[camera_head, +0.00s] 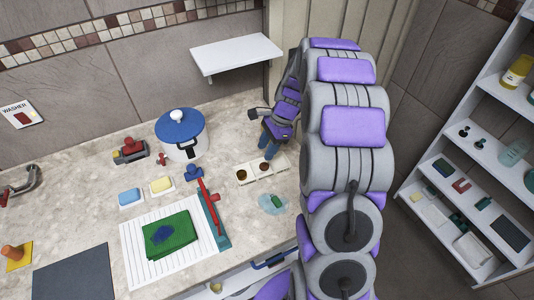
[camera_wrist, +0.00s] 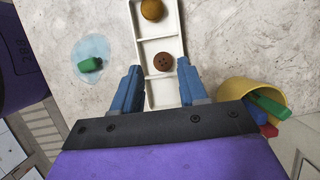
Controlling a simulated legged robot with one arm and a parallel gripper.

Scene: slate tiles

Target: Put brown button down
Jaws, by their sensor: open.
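The brown button (camera_wrist: 163,61) is round with small holes and lies in the middle compartment of a white three-part tray (camera_wrist: 168,22) in the wrist view. The tray also shows in the head view (camera_head: 253,181), with the button (camera_head: 264,167) in it. My gripper (camera_wrist: 160,82) is open and empty, its two blue fingers apart on either side of the tray's near compartment, just short of the button. In the head view my gripper (camera_head: 268,148) points down at the tray's right end and hides part of it. The visible part of the near compartment is empty.
A clear bluish dish (camera_wrist: 90,50) with a green piece lies beside the tray. A yellow cup (camera_wrist: 238,90) with coloured sticks lies close to my right finger. A blue-lidded pot (camera_head: 181,135) stands behind.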

